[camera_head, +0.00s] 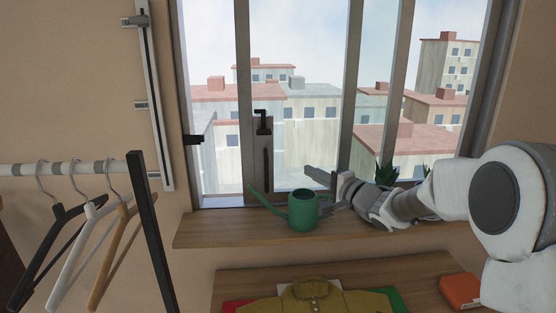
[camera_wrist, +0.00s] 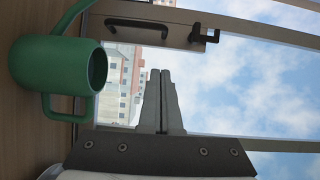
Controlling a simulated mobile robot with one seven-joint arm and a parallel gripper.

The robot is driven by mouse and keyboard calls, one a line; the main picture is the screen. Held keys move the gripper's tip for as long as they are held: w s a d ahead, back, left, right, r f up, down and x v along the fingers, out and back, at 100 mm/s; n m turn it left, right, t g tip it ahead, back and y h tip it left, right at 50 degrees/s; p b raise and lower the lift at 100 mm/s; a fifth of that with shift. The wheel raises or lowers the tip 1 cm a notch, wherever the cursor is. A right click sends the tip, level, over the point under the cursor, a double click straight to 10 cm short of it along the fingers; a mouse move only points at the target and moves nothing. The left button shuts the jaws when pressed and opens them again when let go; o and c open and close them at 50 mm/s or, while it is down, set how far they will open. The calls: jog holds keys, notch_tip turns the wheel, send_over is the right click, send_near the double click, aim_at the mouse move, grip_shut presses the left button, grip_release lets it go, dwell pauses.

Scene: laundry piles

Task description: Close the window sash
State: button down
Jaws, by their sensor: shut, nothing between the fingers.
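The window sash (camera_head: 258,180) is a grey-framed pane. Its left stile carries a black latch lever (camera_head: 262,122) and a dark pull handle. A strip of outdoor view shows between this stile and the left window frame (camera_head: 185,100), which bears a black catch (camera_head: 194,140). In the wrist view the sash stile (camera_wrist: 178,32) runs across the top, with the pull handle (camera_wrist: 138,27) and the latch. My gripper (camera_head: 308,172) is shut and empty, right of the stile above the sill; its closed fingers (camera_wrist: 160,74) point toward the stile, apart from the pull handle.
A green watering can (camera_head: 302,212) stands on the wooden sill (camera_head: 225,228), just below and left of my gripper. A plant (camera_head: 385,172) is behind my arm. Hangers (camera_head: 95,212) hang at left. A folded yellow shirt (camera_head: 315,298) and orange item (camera_head: 460,290) lie below.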

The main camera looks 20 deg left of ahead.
jog(key=s+a+x, duration=0.1)
jog(key=s+x, duration=0.1)
jog(key=x, duration=0.9)
jog(key=shift+a, duration=0.55)
jog(key=shift+a, duration=0.1)
jog(key=s+a, duration=0.3)
jog(key=a, duration=0.3)
jog(key=s+a+b, duration=0.1)
jog(key=s+a, duration=0.2)
jog(key=a, duration=0.4)
jog(key=shift+s, duration=0.35)
